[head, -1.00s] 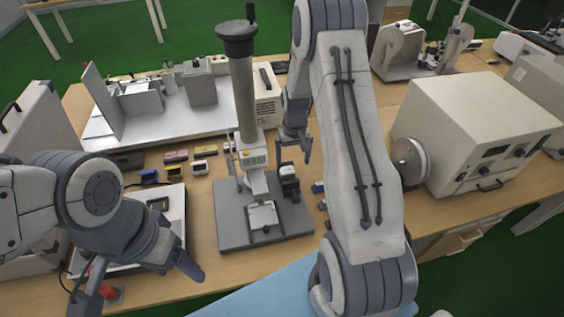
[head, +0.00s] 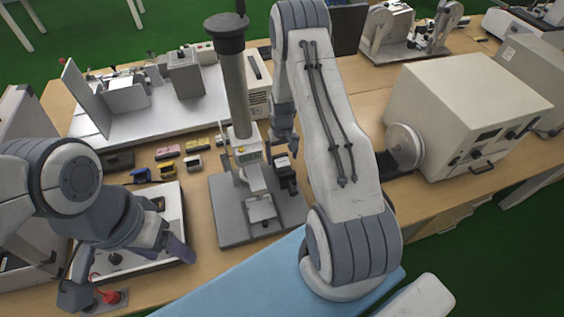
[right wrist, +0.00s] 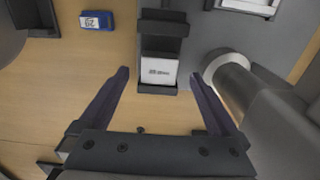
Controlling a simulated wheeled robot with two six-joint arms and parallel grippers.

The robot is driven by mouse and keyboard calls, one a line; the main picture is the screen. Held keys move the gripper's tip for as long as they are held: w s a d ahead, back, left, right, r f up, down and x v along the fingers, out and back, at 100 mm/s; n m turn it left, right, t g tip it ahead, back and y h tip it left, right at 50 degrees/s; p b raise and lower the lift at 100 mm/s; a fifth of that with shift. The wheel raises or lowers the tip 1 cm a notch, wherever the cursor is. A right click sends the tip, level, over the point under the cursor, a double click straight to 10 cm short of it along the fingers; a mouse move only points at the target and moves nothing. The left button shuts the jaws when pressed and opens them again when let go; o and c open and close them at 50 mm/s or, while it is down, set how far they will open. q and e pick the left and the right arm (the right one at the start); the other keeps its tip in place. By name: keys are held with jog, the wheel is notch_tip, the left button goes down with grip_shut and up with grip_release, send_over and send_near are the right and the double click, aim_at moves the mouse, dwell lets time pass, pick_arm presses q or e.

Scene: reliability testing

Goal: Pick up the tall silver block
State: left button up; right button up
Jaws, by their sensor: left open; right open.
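A pale silver block with a small dark label (right wrist: 159,71) sits in a black holder (right wrist: 161,30) beside the grey test stand, in the right wrist view. In the head view the block and holder (head: 284,172) are small and partly hidden, just below my right gripper. My right gripper (head: 282,147) is open and empty. In the right wrist view its fingertips (right wrist: 160,76) lie either side of the block in the picture, with no clear contact. My left gripper (head: 128,270) is open and empty over the white-topped device at the left front.
The test stand (head: 232,225) with its tall column (head: 236,95) is close beside the right gripper. Several small blocks (head: 167,153) lie left of it. A blue block (right wrist: 97,21) lies near the holder. A large beige machine (head: 465,110) stands right.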

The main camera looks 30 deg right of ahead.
aim_at(282, 162)
jog(key=shift+d+f+p, duration=0.1)
jog(key=shift+f+p, duration=0.35)
jog(key=shift+f, duration=1.2)
grip_shut()
jog(key=shift+r, duration=0.15)
